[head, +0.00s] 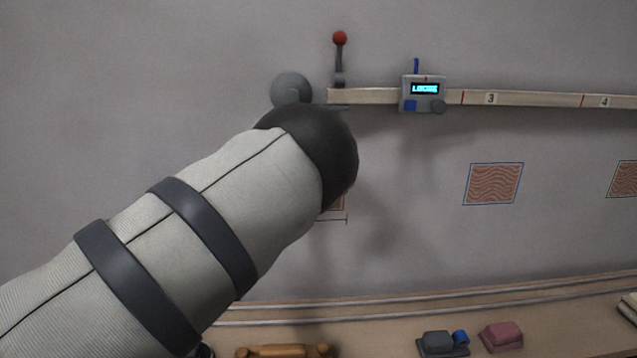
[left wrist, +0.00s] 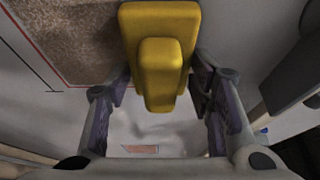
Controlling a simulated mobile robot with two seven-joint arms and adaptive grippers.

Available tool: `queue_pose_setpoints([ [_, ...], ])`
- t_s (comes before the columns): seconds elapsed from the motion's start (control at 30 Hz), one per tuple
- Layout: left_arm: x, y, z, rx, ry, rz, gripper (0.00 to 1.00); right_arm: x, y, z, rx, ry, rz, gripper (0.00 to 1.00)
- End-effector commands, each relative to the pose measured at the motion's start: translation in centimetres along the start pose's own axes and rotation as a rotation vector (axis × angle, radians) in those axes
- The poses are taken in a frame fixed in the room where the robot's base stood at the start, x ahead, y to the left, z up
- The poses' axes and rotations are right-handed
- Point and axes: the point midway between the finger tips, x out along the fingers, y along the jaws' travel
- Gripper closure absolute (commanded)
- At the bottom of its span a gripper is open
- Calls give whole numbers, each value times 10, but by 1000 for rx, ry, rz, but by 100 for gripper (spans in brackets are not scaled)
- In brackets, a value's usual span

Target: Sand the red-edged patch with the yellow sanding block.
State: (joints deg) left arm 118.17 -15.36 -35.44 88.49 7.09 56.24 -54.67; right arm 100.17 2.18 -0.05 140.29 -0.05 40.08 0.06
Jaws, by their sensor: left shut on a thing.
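The yellow sanding block (left wrist: 160,22) is in my left gripper (left wrist: 163,82), which is shut on the block's raised grip in the left wrist view. The red-edged patch (left wrist: 72,38) is a rough brown area with a thin red line, at the upper left there. The block overlaps the patch's right side in that view; I cannot tell whether it touches the surface. My right gripper is not in view.
A rail (head: 540,99) with numbered marks crosses the grey wall, carrying a small display unit (head: 423,93). A red-knobbed lever (head: 340,60) stands at its left end. A blue-edged patch (head: 493,183) is to the right. A ledge below holds a grey block (head: 436,343) and a pink block (head: 501,336).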

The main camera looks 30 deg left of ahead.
Motion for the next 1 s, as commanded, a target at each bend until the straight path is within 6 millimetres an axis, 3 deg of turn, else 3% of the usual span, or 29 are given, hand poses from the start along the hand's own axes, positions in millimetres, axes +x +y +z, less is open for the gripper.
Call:
queue_pose_setpoints([
  [0.13, 0, 1, 1, 1, -2, 4, 77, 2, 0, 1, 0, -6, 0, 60],
  [0.43, 0, 38, 1, 2, -2, 13, 77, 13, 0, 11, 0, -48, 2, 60],
  [0.6, 0, 42, 1, 1, -3, 9, 77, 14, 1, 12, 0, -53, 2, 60],
  [0.83, -1, 68, 1, 2, -2, 14, 77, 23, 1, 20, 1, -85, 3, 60],
  [1.0, -1, 73, 0, 1, -2, 8, 77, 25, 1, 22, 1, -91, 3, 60],
])
